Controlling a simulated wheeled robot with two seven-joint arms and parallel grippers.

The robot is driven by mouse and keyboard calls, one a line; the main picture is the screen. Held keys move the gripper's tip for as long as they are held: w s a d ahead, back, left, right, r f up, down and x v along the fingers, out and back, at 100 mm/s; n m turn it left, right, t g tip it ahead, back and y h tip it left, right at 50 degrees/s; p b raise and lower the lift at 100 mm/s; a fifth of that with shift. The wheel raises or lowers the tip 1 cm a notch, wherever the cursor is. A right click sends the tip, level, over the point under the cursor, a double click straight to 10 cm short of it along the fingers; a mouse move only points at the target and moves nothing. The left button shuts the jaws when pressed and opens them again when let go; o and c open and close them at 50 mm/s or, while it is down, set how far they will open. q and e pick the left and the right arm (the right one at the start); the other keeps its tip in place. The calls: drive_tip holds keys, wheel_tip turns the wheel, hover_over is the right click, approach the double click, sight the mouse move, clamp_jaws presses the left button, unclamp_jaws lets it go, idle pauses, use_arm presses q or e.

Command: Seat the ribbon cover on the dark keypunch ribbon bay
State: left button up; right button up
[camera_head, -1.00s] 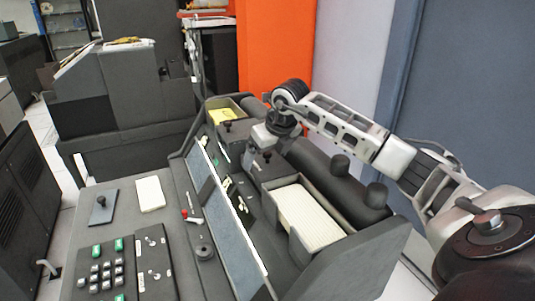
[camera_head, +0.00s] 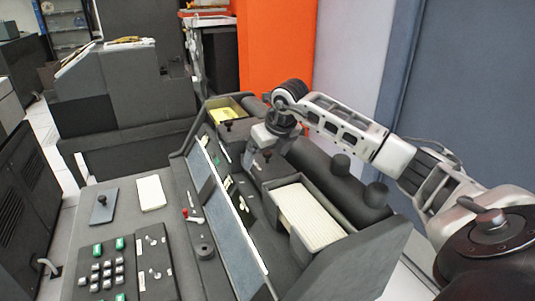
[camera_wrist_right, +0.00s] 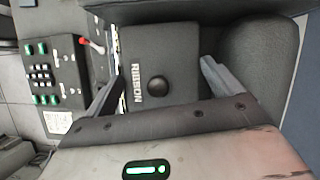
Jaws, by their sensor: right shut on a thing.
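The ribbon cover is a dark grey panel lettered RIBBON with a round black knob, seen in the right wrist view (camera_wrist_right: 178,62). In the head view the cover (camera_head: 263,168) lies at the dark keypunch, between the card box and the yellow-filled box. My right gripper (camera_head: 264,146) reaches over it from the right. In the wrist view its fingers stand on both sides of the cover, shut on it. The ribbon bay is hidden beneath the cover. I cannot tell whether the cover is flush. My left gripper is not in view.
An open box of cards (camera_head: 310,219) stands just in front of the cover. A box with yellow contents (camera_head: 226,110) is behind it. A dark roller with knobs (camera_head: 340,163) lies to the right. A keypad (camera_head: 107,270) and a flat plate with a knob (camera_head: 102,208) are on the desk.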

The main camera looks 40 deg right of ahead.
drive_tip(key=shift+f, duration=0.15)
idle(0.4)
drive_tip(key=shift+f+b, duration=0.45)
drive_tip(key=shift+f, duration=0.05)
drive_tip(key=shift+f+b, duration=0.35)
drive_tip(key=shift+f, duration=0.1)
drive_tip(key=shift+s+f, duration=0.1)
drive_tip(key=shift+f, duration=0.1)
idle(0.5)
